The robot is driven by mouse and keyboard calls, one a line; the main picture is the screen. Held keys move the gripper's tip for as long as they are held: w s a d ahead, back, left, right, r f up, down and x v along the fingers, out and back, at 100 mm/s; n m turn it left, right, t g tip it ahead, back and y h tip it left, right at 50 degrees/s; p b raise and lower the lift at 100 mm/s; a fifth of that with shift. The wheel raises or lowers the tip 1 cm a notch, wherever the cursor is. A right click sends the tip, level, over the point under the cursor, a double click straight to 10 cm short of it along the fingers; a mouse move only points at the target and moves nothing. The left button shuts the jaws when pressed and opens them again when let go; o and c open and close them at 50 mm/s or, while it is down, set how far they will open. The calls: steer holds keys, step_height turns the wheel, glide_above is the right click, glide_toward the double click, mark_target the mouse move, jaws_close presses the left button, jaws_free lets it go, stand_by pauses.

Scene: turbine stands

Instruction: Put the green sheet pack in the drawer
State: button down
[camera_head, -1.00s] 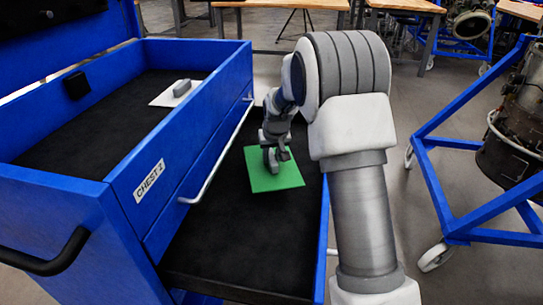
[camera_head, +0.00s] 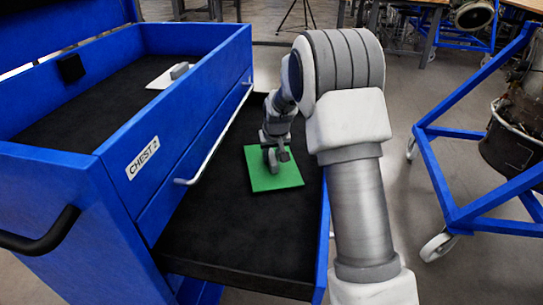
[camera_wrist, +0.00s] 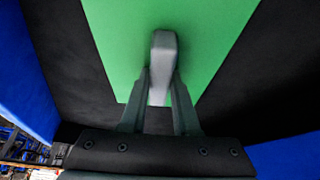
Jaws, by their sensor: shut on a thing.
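The green sheet pack (camera_head: 284,181) is a flat green square with a grey grip block on top. In the head view it appears within the outline of the open drawer (camera_head: 235,235), which has a black floor and blue sides. I cannot tell whether the pack touches the floor. My gripper (camera_head: 273,160) is over the pack from above. In the wrist view, my gripper (camera_wrist: 160,95) is shut on the pack's grey block (camera_wrist: 162,60), and the green sheet (camera_wrist: 110,40) spreads behind it with black floor around.
The blue chest marked CHEST 2 (camera_head: 143,158) stands at left. Its upper tray holds a white sheet with a grey block (camera_head: 172,76). A silver drawer handle (camera_head: 215,140) runs beside the open drawer. A blue wheeled turbine stand (camera_head: 455,200) is at right.

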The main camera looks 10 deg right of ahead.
mark_target(273, 161)
steer(key=shift+f, duration=0.25)
steer(key=c, duration=0.6)
jaws_free()
steer(key=shift+o, duration=0.4)
steer(key=shift+o, duration=0.5)
steer(key=shift+r, duration=0.1)
steer(key=shift+p+v, duration=1.75)
steer(key=shift+v, duration=1.65)
